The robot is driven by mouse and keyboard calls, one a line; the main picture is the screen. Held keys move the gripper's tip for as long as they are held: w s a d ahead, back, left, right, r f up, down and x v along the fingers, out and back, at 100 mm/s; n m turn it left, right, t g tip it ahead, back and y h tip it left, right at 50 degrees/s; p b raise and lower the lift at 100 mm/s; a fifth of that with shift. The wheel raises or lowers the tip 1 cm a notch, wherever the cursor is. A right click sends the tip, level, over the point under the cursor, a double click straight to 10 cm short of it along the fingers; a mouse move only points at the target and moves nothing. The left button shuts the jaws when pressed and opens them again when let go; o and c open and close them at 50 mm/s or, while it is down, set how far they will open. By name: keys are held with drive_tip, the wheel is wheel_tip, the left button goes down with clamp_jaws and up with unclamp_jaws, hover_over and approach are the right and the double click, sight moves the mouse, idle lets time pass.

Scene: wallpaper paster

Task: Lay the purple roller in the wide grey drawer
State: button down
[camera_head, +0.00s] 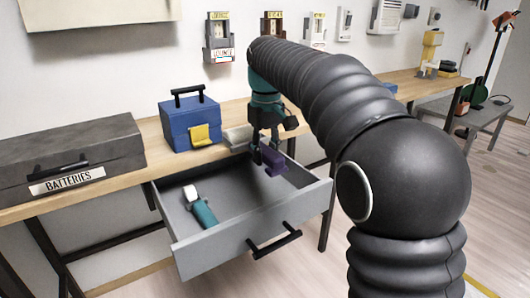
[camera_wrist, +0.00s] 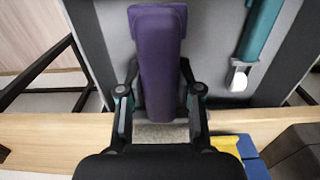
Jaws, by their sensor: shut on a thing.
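The purple roller (camera_head: 272,159) is held in my gripper (camera_head: 264,148), over the right rear part of the open wide grey drawer (camera_head: 221,244). In the wrist view my gripper (camera_wrist: 160,112) has its two fingers on either side of the purple roller (camera_wrist: 157,60), which points away from the wrist. The grey drawer floor (camera_wrist: 212,45) shows beneath it. I cannot tell the exact gap between roller and drawer floor. A teal-handled tool with a white end (camera_head: 200,208) lies in the left part of the drawer; it also shows in the wrist view (camera_wrist: 260,35).
A blue toolbox (camera_head: 188,125) with a yellow cloth (camera_head: 200,135) and a folded pale cloth (camera_head: 237,136) sit on the bench behind the drawer. A dark grey case labelled BATTERIES (camera_head: 70,155) stands at left. The drawer's middle floor is clear.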

sight(266, 148)
drive_tip(key=shift+f, duration=0.65)
drive_tip(key=c, duration=0.8)
unclamp_jaws()
drive_tip(key=shift+r, duration=0.1)
wheel_tip(266, 148, up, 13)
drive_tip(key=shift+r+p, duration=0.1)
drive_tip(key=shift+p, duration=0.5)
